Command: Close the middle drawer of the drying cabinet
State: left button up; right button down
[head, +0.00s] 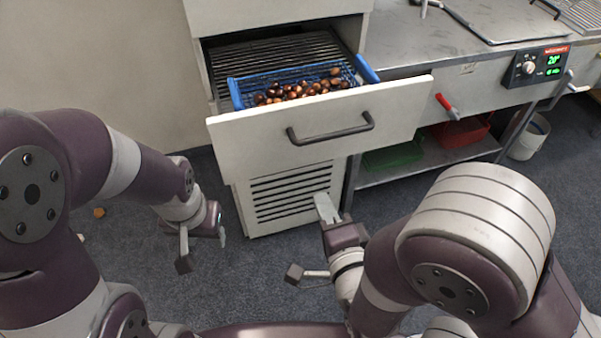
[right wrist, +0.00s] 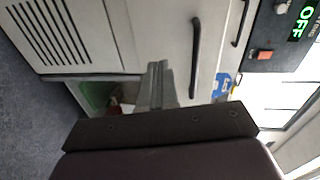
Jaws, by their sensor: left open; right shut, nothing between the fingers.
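The drying cabinet (head: 222,180) stands at the centre of the head view, with a vent grille below. Its middle drawer (head: 240,142) is pulled out, its pale front facing me. The drawer has a dark bar handle (head: 330,131), also seen in the right wrist view (right wrist: 195,58). A blue basket (head: 367,69) with chestnuts (head: 300,89) sits inside the drawer. My right gripper (head: 322,203) is shut and empty, below the drawer front and apart from the handle; its fingers show in the right wrist view (right wrist: 156,86). My left gripper (head: 221,229) is open and empty, low left of the cabinet.
A steel counter (head: 420,40) adjoins the cabinet on the right, with a control panel (head: 537,66) and a red-handled lever (head: 447,105). Red (head: 462,131) and green (head: 392,156) crates sit on its lower shelf. A white bucket (head: 528,138) stands at right.

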jog(key=s+t, duration=0.1)
pick_arm(q)
jog(key=shift+f+p, duration=0.15)
jog(key=shift+p, duration=0.2)
pick_arm(e)
send_near(300, 155)
jog(key=shift+m+y, duration=0.4)
jog(key=w+a+r, duration=0.1)
jog(key=w, duration=0.1)
jog(key=w+r, duration=0.1)
jog(key=w, duration=0.1)
jog(key=w+a+r, duration=0.1)
jog(key=w, duration=0.1)
jog(key=shift+w+a+r, duration=0.15)
jog(key=shift+a, duration=0.2)
